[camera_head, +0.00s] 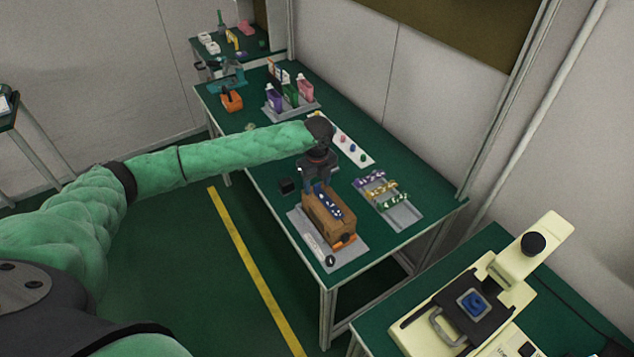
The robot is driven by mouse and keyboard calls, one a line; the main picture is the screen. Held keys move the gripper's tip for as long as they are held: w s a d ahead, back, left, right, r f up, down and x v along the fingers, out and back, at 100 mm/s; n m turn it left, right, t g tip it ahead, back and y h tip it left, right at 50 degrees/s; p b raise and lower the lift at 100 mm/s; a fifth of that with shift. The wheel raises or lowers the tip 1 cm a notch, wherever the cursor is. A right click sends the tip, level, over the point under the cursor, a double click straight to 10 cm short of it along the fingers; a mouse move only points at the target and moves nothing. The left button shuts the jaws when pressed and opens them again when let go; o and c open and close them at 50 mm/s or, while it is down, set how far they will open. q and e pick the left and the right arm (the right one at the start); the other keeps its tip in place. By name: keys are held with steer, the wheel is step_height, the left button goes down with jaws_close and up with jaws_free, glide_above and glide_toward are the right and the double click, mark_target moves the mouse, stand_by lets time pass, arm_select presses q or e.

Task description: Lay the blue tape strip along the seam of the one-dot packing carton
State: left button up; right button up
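The brown packing carton (316,224) stands on a pale grey mat (303,229) near the front end of the green table. A blue piece with white marks (329,205) shows along its top; I cannot tell whether this is the tape strip or something inside the carton. No dot mark on the carton can be made out. My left gripper (318,187) points down at the far end of the carton top, its fingers close to the blue piece. Whether they are open or hold anything is too small to tell. My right gripper is out of view.
An orange object (344,242) is at the carton's near end. A small black block (286,186) lies left. A grey tray of coloured pieces (403,213) and a white strip with coloured dots (354,148) lie right. Upright packs (290,92) stand farther back. A cream machine (508,285) is at lower right.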

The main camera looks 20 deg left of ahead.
arm_select(q)
steer(key=shift+r, duration=0.2)
steer(key=shift+r+b, duration=0.3)
steer(key=shift+b, duration=0.05)
step_height(320, 180, up, 6)
steer(key=shift+f+b, duration=0.2)
steer(key=shift+b, duration=0.8)
steer(key=shift+r, duration=0.6)
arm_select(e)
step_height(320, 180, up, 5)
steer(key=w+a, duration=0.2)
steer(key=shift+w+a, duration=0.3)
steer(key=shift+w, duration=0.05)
arm_select(q)
steer(key=shift+f, duration=0.1)
